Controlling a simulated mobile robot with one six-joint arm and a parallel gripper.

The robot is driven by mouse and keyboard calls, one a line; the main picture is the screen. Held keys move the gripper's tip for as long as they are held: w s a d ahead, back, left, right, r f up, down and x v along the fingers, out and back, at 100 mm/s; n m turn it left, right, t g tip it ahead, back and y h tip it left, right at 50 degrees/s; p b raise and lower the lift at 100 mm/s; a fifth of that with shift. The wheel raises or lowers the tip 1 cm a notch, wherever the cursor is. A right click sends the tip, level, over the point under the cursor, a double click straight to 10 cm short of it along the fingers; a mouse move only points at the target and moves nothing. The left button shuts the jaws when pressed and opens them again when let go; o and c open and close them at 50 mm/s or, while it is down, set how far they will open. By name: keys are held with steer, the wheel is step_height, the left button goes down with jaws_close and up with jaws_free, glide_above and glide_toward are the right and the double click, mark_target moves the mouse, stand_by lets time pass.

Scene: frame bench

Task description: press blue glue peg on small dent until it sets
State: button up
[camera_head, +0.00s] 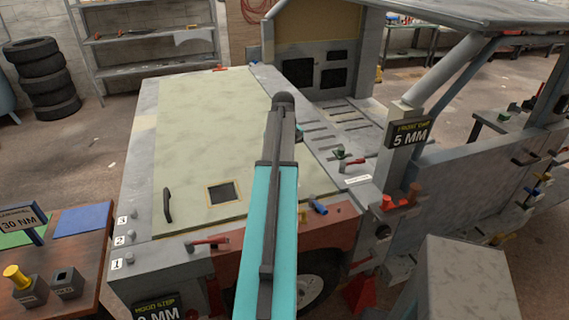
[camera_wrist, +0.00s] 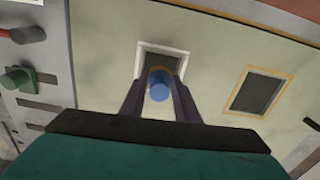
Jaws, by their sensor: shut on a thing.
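My gripper (camera_wrist: 158,80) is shut on the blue glue peg (camera_wrist: 159,91) in the wrist view, with one dark finger on each side of it. The peg's round blue end shows between the fingertips. It overlaps the lower part of a dark square in a white frame (camera_wrist: 146,47) on the pale hood. I cannot tell whether the peg touches the panel. A second dark square in a tan frame (camera_wrist: 258,92) lies to the right; it also shows in the head view (camera_head: 223,193). In the head view my arm hides the peg and the white-framed square.
The pale green hood (camera_head: 180,130) has a black handle (camera_head: 167,205). A red-handled tool (camera_head: 206,243) lies along its front edge. A side table (camera_head: 75,250) is at left.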

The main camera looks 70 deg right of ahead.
steer(key=shift+f+b, duration=0.6)
steer(key=shift+f, duration=1.4)
steer(key=shift+f, duration=0.4)
stand_by(0.4)
stand_by(1.4)
steer(key=o, duration=1.1)
steer(key=shift+r, duration=0.1)
steer(key=shift+d+r, duration=0.15)
steer(key=shift+r, duration=0.2)
steer(key=shift+r+b, duration=0.45)
steer(key=shift+r, duration=0.4)
steer(key=shift+r+b, duration=0.3)
steer(key=shift+r, duration=0.5)
steer(key=shift+r+b, duration=1.3)
steer(key=shift+r, duration=3.55)
